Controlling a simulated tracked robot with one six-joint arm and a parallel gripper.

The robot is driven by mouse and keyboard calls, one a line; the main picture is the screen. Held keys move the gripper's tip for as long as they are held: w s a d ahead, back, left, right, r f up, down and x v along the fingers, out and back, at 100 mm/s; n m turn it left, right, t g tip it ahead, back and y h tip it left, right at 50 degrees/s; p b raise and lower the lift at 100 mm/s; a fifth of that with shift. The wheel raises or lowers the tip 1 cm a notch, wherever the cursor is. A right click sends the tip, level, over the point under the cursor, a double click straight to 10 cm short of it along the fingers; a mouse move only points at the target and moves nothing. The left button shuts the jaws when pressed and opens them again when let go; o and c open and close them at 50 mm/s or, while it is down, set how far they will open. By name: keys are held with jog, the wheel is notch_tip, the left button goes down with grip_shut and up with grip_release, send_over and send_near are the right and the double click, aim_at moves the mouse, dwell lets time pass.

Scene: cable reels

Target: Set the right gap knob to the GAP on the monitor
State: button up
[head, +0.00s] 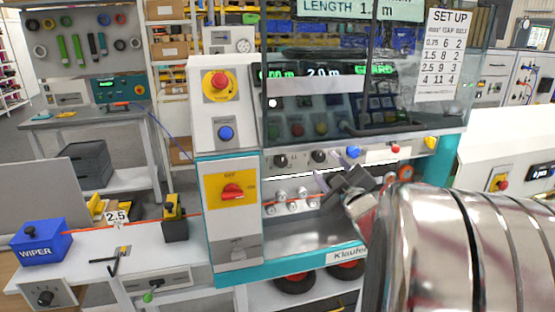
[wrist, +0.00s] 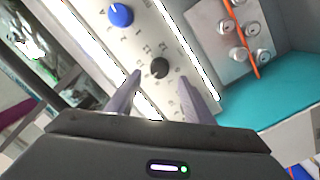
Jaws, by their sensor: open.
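Two black knobs sit on the machine's front strip in the head view, a left one (head: 281,160) and a right one (head: 319,156). A blue knob (head: 353,152) is to their right. My gripper (head: 336,172) is in front of the strip, just below the right black knob. In the wrist view my gripper (wrist: 162,78) is open and empty. The right black knob (wrist: 160,67) lies between and just beyond the fingertips; contact is not visible. The monitor (head: 360,10) is cut off at the top; only a LENGTH line shows.
A SET UP chart (head: 443,55) hangs on the clear guard (head: 400,100). A red rotary switch (head: 233,191) and a red stop button (head: 220,82) are on the left panel. Metal rollers (head: 292,200) with an orange cable lie below the knobs. A 2.5 tag (head: 117,217) stands at left.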

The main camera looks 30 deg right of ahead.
aim_at(320, 158)
jog(key=shift+x, duration=2.65)
jog(key=shift+c, duration=0.4)
jog(key=c, duration=1)
jog(key=shift+o, duration=0.2)
jog(key=shift+m, duration=0.7)
jog(key=o, duration=1)
jog(key=shift+o, duration=0.2)
